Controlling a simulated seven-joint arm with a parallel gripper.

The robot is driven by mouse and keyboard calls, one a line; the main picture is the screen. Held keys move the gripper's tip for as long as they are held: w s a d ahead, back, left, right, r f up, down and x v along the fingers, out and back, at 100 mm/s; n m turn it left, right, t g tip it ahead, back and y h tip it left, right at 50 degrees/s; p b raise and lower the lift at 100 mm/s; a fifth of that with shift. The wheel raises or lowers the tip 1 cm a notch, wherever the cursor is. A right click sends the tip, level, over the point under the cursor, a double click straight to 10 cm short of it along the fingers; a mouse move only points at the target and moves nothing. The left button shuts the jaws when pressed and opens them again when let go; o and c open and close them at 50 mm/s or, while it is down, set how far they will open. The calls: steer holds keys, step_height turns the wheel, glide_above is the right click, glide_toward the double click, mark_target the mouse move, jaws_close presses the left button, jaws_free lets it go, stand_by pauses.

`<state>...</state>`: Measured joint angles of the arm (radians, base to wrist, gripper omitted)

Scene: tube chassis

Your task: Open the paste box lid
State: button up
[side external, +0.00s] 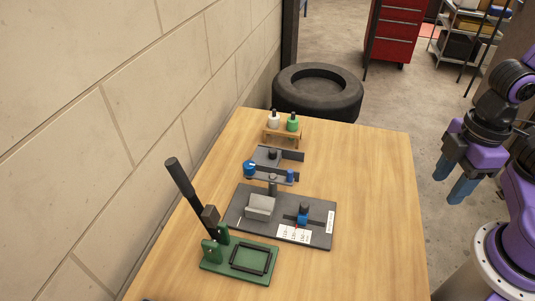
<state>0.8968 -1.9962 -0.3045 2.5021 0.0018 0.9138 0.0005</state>
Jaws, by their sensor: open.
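My gripper (450,187) hangs at the right of the side external view, with two blue-grey fingers spread apart and nothing between them. It is to the right of the wooden table, well away from everything on it. I cannot tell for sure which thing is the paste box. A light grey block (260,207) sits on a dark base plate (318,232) in the middle of the table. A round blue part (250,167) sits at the left of a grey bracket fixture (269,155) behind the plate. No lid can be made out clearly.
A green stand (212,266) with a long black lever rises at the table's front left. A small wooden rack (284,137) holds a white and a green bottle at the back. The wall borders the left. The wooden table's right side (375,200) is clear.

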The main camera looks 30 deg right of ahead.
steer(key=w+a+r+m, duration=0.2)
steer(key=w+a+r, duration=0.1)
steer(key=w+a, duration=0.6)
steer(key=m, duration=0.4)
glide_above(273, 150)
step_height(273, 150, down, 18)
steer(key=shift+r, duration=0.25)
jaws_close()
